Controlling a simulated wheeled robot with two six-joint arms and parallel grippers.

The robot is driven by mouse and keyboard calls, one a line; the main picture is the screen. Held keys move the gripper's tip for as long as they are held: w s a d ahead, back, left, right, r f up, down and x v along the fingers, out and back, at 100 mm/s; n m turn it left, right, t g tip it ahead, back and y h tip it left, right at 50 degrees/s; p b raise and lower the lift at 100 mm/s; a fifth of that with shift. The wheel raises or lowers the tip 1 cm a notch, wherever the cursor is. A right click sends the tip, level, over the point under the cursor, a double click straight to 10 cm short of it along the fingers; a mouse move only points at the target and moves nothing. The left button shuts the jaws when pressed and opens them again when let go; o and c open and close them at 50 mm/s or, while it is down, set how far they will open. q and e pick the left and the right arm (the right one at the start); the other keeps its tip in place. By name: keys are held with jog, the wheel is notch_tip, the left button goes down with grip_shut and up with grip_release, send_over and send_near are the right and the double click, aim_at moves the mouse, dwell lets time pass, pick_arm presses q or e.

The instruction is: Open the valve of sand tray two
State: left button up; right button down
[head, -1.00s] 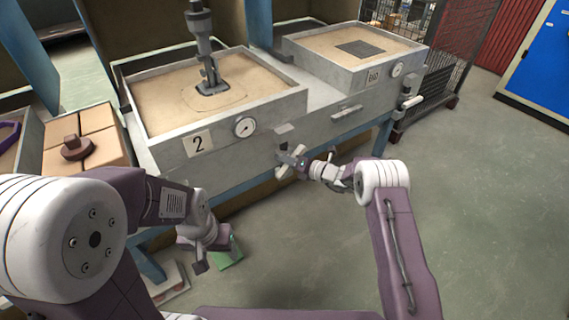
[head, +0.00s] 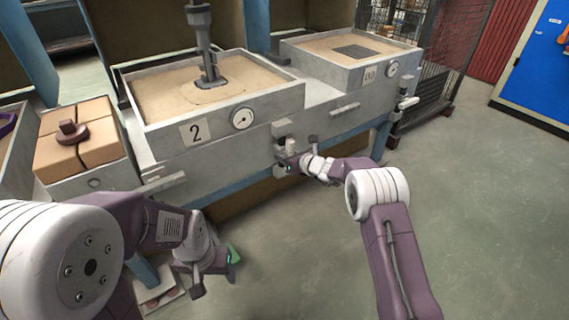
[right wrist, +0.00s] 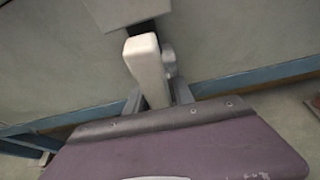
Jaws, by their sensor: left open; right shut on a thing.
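Sand tray two (head: 283,107) is a grey metal box of sand with a "2" plate (head: 195,131) and a round gauge (head: 242,118) on its front. Its valve (head: 281,128) sits at the right of that front, with a pale lever (head: 291,146) standing roughly upright. My right gripper (head: 286,161) is shut on the lever. In the right wrist view the pale lever (right wrist: 147,65) rises between the fingers (right wrist: 158,98), below a grey valve block (right wrist: 125,12). My left gripper (head: 215,280) is open and empty, low in front of the bench.
A second sand tray (head: 300,58) with its own gauge and a valve (head: 407,102) stands to the right. A tool (head: 203,45) stands in tray two's sand. Boxes (head: 95,140) with a brown knob lie at the left. The floor at the right is clear.

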jog(key=shift+f+b, duration=0.15)
jog(key=shift+b, duration=0.15)
jog(key=shift+n, duration=0.3)
jog(key=c, duration=1.2)
grip_release()
jog(key=shift+c, duration=0.2)
jog(key=shift+d, duration=0.1)
jog(key=p+v, duration=0.2)
jog(key=v, duration=0.7)
jog(key=shift+p, duration=0.4)
jog(key=shift+s, duration=0.1)
